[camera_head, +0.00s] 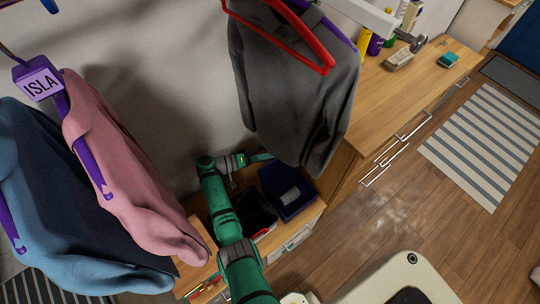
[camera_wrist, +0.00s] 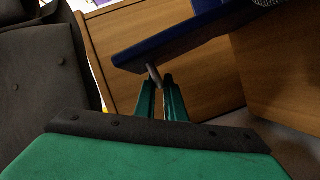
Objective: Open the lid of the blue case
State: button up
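The blue case (camera_head: 297,209) sits on the low wooden cabinet, beneath the hanging grey jacket. I see into its dark blue interior, where a small grey item lies; its back part is near the jacket hem. My gripper (camera_head: 262,157) is behind the case, partly hidden by the jacket. In the wrist view a blue panel (camera_wrist: 180,43) of the case slants across the top. The green fingers of my gripper (camera_wrist: 160,82) point at its lower edge, with a narrow gap between them. A short grey rod is at their tips; I cannot tell whether it is gripped.
A black bin-like object (camera_head: 256,210) stands left of the case. A grey jacket (camera_head: 295,90) hangs close above my gripper, and a pink garment (camera_head: 130,180) hangs at the left. A long wooden counter (camera_head: 400,95) is at the right.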

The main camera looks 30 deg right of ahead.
jog(key=shift+o, duration=1.4)
jog(key=shift+d+f, duration=0.15)
jog(key=shift+d, duration=0.05)
jog(key=shift+s+d, duration=0.25)
jog(key=shift+a, duration=0.1)
jog(key=shift+w+a, duration=0.15)
jog(key=shift+a, duration=0.3)
jog(key=v, duration=0.7)
jog(key=shift+a+r, duration=0.2)
jog(key=shift+a, duration=0.05)
jog(key=shift+w, duration=0.15)
jog(key=shift+f, duration=0.1)
